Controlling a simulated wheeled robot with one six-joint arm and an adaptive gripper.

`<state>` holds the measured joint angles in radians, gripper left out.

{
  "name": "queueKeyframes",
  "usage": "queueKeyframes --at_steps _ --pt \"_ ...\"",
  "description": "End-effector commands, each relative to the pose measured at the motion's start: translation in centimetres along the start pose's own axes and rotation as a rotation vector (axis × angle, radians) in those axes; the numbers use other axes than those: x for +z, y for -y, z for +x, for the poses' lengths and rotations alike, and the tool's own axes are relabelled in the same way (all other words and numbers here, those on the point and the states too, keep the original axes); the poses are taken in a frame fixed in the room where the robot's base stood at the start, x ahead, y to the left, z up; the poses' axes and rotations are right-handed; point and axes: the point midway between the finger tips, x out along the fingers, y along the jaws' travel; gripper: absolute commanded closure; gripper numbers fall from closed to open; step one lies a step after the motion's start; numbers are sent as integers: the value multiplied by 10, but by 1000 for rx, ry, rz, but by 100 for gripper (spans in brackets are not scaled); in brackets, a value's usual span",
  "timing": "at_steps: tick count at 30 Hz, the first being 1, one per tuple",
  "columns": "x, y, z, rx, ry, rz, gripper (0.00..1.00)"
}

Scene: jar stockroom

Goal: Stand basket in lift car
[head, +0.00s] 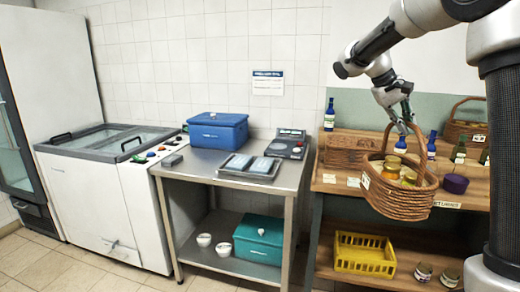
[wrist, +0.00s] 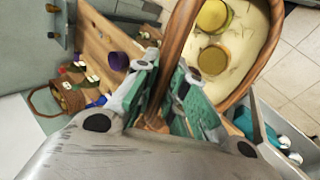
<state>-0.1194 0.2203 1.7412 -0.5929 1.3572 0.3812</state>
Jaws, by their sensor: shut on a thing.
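The wicker basket (head: 402,203) hangs by its arched handle from my gripper (head: 401,117) at the right of the head view. It is in the air in front of the wooden shelf and slightly tilted. Jars with yellow lids (head: 390,167) are inside it. In the wrist view my gripper (wrist: 168,88) is shut on the brown handle, and the basket's rim (wrist: 272,42) and pale lining show at the upper right. I cannot make out a lift car in either view.
The wooden shelf (head: 340,140) holds bottles, a purple-lidded jar (head: 455,184) and another basket (head: 470,128), with a yellow crate (head: 365,256) below. A steel table (head: 200,163) bears a blue box (head: 218,130) and scale. A white chest freezer (head: 95,195) stands left. Floor shows at the front left.

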Motion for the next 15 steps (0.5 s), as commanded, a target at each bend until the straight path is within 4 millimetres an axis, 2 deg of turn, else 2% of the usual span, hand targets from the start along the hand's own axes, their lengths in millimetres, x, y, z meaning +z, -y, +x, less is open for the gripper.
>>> queueKeyframes --at_steps 6,10,15 --pt "-27 72 52 1 66 93 100" --pt "-34 118 83 1 68 95 100" --pt "-33 179 122 1 24 28 100"
